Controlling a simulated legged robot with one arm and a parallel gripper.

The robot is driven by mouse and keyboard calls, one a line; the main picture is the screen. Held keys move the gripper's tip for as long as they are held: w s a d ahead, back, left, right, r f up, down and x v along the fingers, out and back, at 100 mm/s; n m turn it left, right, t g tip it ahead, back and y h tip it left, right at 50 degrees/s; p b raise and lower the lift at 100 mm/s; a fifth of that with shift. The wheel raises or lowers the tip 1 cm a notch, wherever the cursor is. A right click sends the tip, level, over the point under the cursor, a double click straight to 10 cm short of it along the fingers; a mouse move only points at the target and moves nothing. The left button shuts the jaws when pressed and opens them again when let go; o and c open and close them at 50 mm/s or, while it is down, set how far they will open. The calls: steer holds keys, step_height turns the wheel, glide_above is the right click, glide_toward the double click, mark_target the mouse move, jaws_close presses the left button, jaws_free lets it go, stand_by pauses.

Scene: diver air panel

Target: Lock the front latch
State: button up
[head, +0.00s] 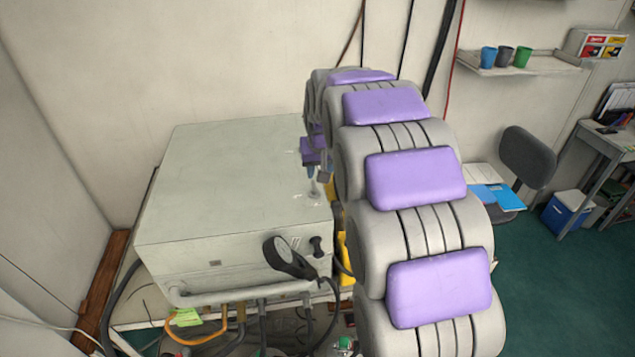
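The grey metal panel case (215,195) stands on a bench with its lid down. A small pale fitting (313,188) sits at the right edge of the lid; I cannot tell if it is a latch. A short dark fitting (317,246) projects from the front face near the right corner, beside a black round-headed part (287,258). I cannot tell which of these is the front latch, or its state. My gripper (312,172) shows only in small part by the lid's right edge, close to the pale fitting. My arm hides the rest, so its fingers are unclear.
My padded arm covers the case's right side. Hoses and a bar (240,295) run along the case's lower front. A wall shelf with cups (505,57), a chair (528,158) and a blue cooler (566,213) stand at the right.

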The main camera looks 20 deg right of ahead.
mark_target(314, 186)
steer(key=f, duration=0.1)
steer(key=w+f, duration=0.1)
steer(key=f, duration=0.1)
steer(key=w+a+f, duration=0.1)
steer(key=f, duration=0.1)
steer(key=shift+f, duration=0.15)
steer(key=shift+w+d+f, duration=0.15)
steer(key=shift+w+f, duration=0.1)
steer(key=shift+f, duration=0.25)
steer(key=shift+d, duration=0.45)
steer(key=shift+a, duration=0.35)
steer(key=c, duration=0.5)
steer(key=shift+d, duration=0.1)
jaws_close()
